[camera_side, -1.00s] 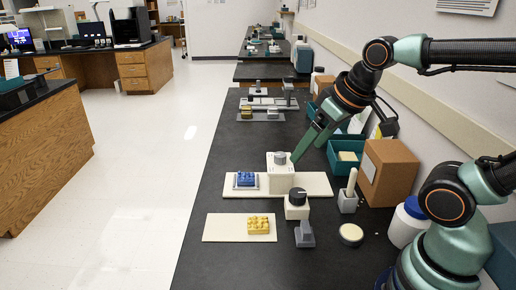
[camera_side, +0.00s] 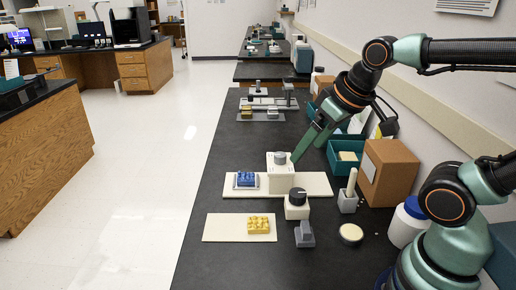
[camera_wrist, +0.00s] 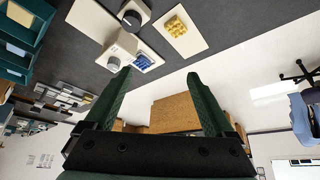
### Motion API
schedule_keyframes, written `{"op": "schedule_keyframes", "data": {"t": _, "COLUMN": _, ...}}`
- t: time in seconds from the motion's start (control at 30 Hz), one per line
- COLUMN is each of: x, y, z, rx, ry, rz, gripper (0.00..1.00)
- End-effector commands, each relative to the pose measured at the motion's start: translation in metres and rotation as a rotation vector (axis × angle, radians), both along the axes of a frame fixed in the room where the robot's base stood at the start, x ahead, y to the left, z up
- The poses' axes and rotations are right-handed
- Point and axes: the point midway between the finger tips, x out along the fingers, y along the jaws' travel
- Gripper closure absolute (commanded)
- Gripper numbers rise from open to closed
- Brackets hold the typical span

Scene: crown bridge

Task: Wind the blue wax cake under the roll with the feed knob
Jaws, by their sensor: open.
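The blue wax cake (camera_side: 246,180) sits on a grey carrier on a long cream base, left of a white housing (camera_side: 281,184) with a grey round knob (camera_side: 280,158) on top. In the wrist view the blue cake (camera_wrist: 143,62) shows beside the housing. No roll is clearly visible. A black dial knob (camera_side: 298,194) with a pale mark stands on a white block in front of the housing. I cannot tell which knob is the feed knob. My gripper (camera_wrist: 157,76) is open and empty, its green fingers wide apart. In the side view its fingertips (camera_side: 294,160) appear close to the grey knob; contact cannot be told.
A yellow studded cake (camera_side: 259,226) lies on a cream plate in front. A grey block (camera_side: 304,234), a round pale dish (camera_side: 351,234), a brush-like tool (camera_side: 350,192) in a holder and a cardboard box (camera_side: 387,172) stand to the right. The bench's left front is bare.

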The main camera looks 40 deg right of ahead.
Motion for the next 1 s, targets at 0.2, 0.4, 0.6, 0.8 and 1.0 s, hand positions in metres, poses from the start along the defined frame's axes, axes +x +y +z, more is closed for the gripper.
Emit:
{"op": "schedule_keyframes", "data": {"t": 0.2, "x": 0.013, "y": -0.011, "z": -0.005, "rx": -0.084, "ry": 0.091, "rz": 0.142, "gripper": 0.11}}
{"op": "schedule_keyframes", "data": {"t": 0.4, "x": 0.038, "y": -0.034, "z": -0.022, "rx": -0.193, "ry": 0.246, "rz": 0.434, "gripper": 0.11}}
{"op": "schedule_keyframes", "data": {"t": 0.6, "x": 0.059, "y": -0.057, "z": -0.048, "rx": -0.241, "ry": 0.375, "rz": 0.735, "gripper": 0.11}}
{"op": "schedule_keyframes", "data": {"t": 0.8, "x": 0.069, "y": -0.072, "z": -0.068, "rx": -0.245, "ry": 0.438, "rz": 0.932, "gripper": 0.11}}
{"op": "schedule_keyframes", "data": {"t": 1.0, "x": 0.071, "y": -0.076, "z": -0.078, "rx": -0.244, "ry": 0.451, "rz": 0.987, "gripper": 0.11}}
